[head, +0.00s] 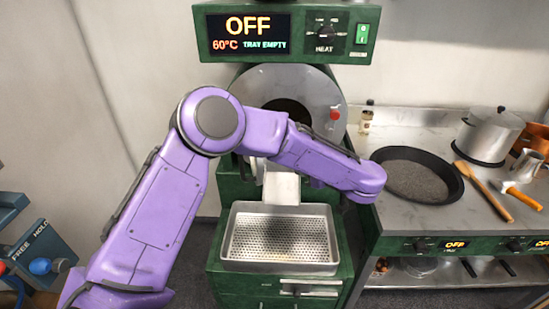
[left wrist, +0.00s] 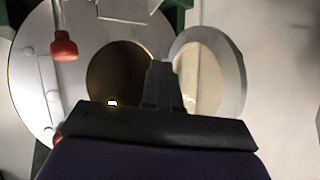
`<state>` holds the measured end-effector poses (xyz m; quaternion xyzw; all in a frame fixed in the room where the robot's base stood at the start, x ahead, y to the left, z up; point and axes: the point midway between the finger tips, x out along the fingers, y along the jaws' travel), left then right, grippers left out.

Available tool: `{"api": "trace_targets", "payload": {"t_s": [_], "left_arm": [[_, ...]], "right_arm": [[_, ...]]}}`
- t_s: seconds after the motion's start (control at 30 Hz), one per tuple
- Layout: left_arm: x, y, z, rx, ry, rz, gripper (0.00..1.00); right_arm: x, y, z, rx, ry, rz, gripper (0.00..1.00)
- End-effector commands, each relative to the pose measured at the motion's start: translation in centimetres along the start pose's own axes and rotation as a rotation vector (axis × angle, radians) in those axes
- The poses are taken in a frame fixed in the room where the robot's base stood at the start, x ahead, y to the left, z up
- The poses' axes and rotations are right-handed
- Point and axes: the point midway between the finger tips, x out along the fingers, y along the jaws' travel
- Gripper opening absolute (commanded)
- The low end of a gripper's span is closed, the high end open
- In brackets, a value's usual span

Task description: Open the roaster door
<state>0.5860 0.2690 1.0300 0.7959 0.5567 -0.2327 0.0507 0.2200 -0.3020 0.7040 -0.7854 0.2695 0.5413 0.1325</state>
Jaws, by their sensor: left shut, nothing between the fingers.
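The roaster (head: 327,85) has a round pale front plate with a dark round opening, partly hidden behind my left arm in the head view. In the left wrist view the front plate (left wrist: 30,85) shows its dark opening (left wrist: 112,72) uncovered. The round roaster door (left wrist: 236,80), a pale disc with a thick rim, stands swung out beside the opening, on its right in that view. My left gripper (left wrist: 162,68) is shut and empty, its fingertips between opening and door; I cannot tell if they touch the door. The head view hides this gripper. My right gripper is not in view.
A red knob (head: 335,114) is on the front plate. Below are a chute (head: 281,188) and an empty perforated tray (head: 232,262). The display reads OFF and TRAY EMPTY. A counter at right holds a dark pan (head: 410,172), a pot (head: 489,135) and a wooden spoon (head: 482,188).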

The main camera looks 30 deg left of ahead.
Motion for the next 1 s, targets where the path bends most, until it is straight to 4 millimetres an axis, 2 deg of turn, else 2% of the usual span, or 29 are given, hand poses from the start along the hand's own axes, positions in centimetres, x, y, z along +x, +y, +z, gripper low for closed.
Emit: {"api": "trace_targets", "payload": {"t_s": [0.03,0.1,0.2,0.33,0.47,0.87,1.0], "left_arm": [[-1.8,-0.7,-2.9,0.025,-0.1,-0.066,0.0],[-4.2,-1.8,-5.2,0.101,-0.266,-0.12,0.0],[-7.1,-2.8,-7.2,0.194,-0.461,-0.124,0.0],[-8.9,-3.5,-8.1,0.261,-0.585,-0.101,0.0],[-8.0,-3.8,-7.5,0.277,-0.601,-0.098,0.0],[-1.0,-5.2,-2.9,0.276,-0.597,-0.099,0.0],[-0.1,-7.3,-3.0,0.274,-0.594,-0.097,0.0]], "right_arm": [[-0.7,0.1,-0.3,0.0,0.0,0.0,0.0],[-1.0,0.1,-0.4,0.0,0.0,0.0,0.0],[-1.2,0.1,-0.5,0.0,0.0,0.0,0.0],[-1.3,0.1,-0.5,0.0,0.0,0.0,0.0],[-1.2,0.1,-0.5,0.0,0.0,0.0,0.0],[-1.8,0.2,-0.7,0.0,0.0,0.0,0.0],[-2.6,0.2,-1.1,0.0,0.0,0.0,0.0]]}}
